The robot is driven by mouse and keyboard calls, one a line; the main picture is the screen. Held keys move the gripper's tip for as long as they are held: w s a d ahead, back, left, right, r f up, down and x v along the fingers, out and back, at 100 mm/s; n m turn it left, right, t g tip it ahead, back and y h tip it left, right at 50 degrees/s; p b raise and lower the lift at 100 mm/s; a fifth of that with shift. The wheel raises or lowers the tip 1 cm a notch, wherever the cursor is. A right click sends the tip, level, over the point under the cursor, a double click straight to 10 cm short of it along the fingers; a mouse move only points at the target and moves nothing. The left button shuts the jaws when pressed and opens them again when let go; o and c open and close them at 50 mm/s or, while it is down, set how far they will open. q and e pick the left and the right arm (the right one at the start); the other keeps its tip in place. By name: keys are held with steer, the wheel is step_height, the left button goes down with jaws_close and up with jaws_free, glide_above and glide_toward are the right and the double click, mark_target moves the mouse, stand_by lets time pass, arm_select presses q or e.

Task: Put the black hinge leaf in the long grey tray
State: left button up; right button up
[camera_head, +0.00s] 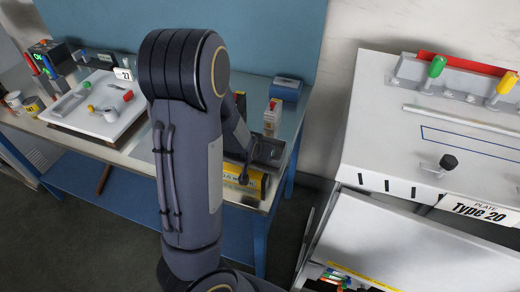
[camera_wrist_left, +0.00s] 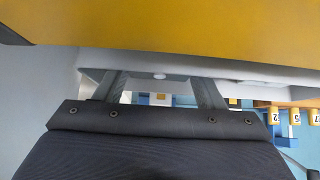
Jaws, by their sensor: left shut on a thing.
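My left arm fills the middle of the head view and hides much of the table behind it. My left gripper shows in the left wrist view (camera_wrist_left: 160,88), its two fingers some way apart. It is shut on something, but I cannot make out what. A pale grey bar (camera_wrist_left: 165,72) crosses at the fingertips, under a large yellow surface (camera_wrist_left: 170,22). In the head view, a yellow block with lettering (camera_head: 262,187) and a dark tray-like part (camera_head: 270,151) lie just right of my forearm. I cannot pick out the black hinge leaf or surely tell the long grey tray. My right gripper is out of view.
A white board with coloured knobs (camera_head: 75,112) lies on the left table, with small cans (camera_head: 14,99) beside it. A blue box (camera_head: 286,88) stands at the back. A large white panel labelled Type 20 (camera_head: 400,135) stands on the right, past a floor gap.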

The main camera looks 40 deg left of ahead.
arm_select(q)
steer(key=shift+f, duration=0.1)
steer(key=o, duration=0.7)
steer(key=shift+f, duration=0.15)
steer(key=shift+c, duration=0.2)
steer(key=o, duration=0.5)
